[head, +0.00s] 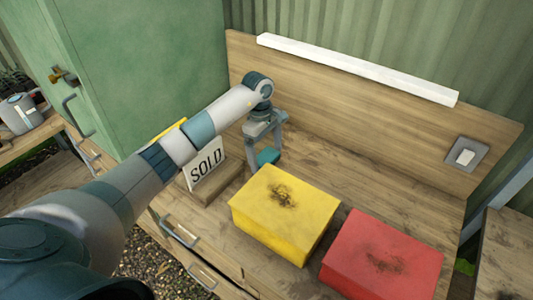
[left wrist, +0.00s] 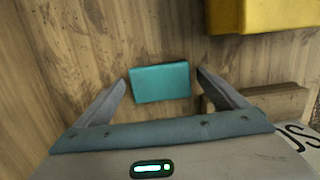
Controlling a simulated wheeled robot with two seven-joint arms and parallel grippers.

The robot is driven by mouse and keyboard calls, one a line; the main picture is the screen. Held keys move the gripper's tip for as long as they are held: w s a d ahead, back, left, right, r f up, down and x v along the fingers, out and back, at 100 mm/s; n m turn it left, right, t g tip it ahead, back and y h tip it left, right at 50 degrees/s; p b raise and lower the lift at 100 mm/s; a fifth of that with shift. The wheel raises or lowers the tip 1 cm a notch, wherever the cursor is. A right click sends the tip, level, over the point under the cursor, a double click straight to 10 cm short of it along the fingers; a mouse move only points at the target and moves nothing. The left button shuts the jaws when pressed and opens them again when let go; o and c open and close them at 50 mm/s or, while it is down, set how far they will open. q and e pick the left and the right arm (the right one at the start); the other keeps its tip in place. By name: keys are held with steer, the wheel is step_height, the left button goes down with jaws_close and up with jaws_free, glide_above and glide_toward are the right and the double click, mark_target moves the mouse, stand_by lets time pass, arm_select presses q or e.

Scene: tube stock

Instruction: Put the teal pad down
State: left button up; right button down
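The teal pad (head: 268,156) is a small flat block at the wooden bench top, behind the yellow box and right of the SOLD sign. In the left wrist view the teal pad (left wrist: 160,82) lies between my left fingertips, with a narrow gap on each side. It appears to rest on the wood. My left gripper (head: 265,152) points down over it and is open; its fingers also show in the left wrist view (left wrist: 162,80). My right gripper is in neither view.
A yellow box (head: 284,208) and a red box (head: 381,262) stand on the bench (head: 350,175) in front of the pad. The SOLD sign (head: 206,164) stands on a wooden block at left. A wooden back panel (head: 330,105) with a white strip rises behind.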

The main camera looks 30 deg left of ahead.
mark_target(263, 155)
arm_select(q)
steer(key=shift+r, duration=0.1)
steer(key=shift+r, duration=0.35)
step_height(263, 155, up, 11)
steer(key=a+b, duration=0.1)
steer(key=b, duration=0.3)
steer(key=shift+a+r+b, duration=0.2)
steer(key=shift+b, duration=0.15)
steer(key=shift+f, duration=0.1)
stand_by(0.5)
